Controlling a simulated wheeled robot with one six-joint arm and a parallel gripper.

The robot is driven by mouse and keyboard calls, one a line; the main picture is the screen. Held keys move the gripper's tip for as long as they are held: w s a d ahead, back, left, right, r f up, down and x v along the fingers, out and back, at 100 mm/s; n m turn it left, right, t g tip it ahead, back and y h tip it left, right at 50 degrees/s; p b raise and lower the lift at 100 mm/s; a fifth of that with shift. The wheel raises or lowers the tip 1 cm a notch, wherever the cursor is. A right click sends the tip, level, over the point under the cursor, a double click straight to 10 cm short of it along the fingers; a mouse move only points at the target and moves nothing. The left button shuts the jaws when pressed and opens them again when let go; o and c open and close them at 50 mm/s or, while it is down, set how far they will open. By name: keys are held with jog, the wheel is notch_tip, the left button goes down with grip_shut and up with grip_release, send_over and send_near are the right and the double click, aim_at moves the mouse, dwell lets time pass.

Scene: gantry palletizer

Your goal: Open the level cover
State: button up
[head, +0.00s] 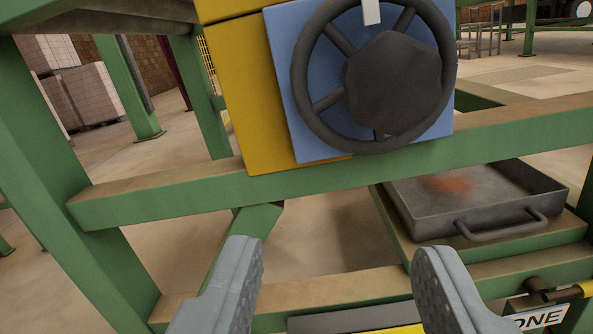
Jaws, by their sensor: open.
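My gripper (335,252) is open in the head view, with its two grey fingers wide apart at the bottom and nothing between them. A dark handwheel (325,100) with a lumpy hub stands on a blue panel (283,75) above the fingers. A yellow box (240,95) sits behind the panel's left side. A white tab (371,12) overlaps the top of the wheel. I cannot tell which part is the level cover. A grey and yellow part (350,320) shows at the bottom edge between the fingers, mostly cut off.
Green frame beams (180,195) cross in front, and a green post (50,130) stands at the left. A dark metal tray (475,195) with a handle and a rusty patch lies at the right. A sign (540,318) reads "ONE". Stacked cartons (85,95) stand far left.

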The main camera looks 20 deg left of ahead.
jog(key=shift+r, duration=0.35)
jog(key=s+d+f, duration=0.1)
jog(key=s+f, duration=0.1)
jog(key=f, duration=1.5)
jog(key=s+d+f, duration=0.1)
jog(key=s+f, duration=0.1)
jog(key=f, duration=1.4)
jog(key=shift+y, duration=0.3)
jog(key=w+a, duration=0.1)
jog(key=w, duration=0.4)
jog(key=w+a, duration=0.1)
jog(key=w, duration=0.5)
jog(key=w+a, duration=0.1)
jog(key=w, duration=0.4)
jog(key=shift+w+a, duration=0.1)
jog(key=shift+w, duration=0.25)
jog(key=shift+c, duration=0.5)
jog(key=c, duration=0.9)
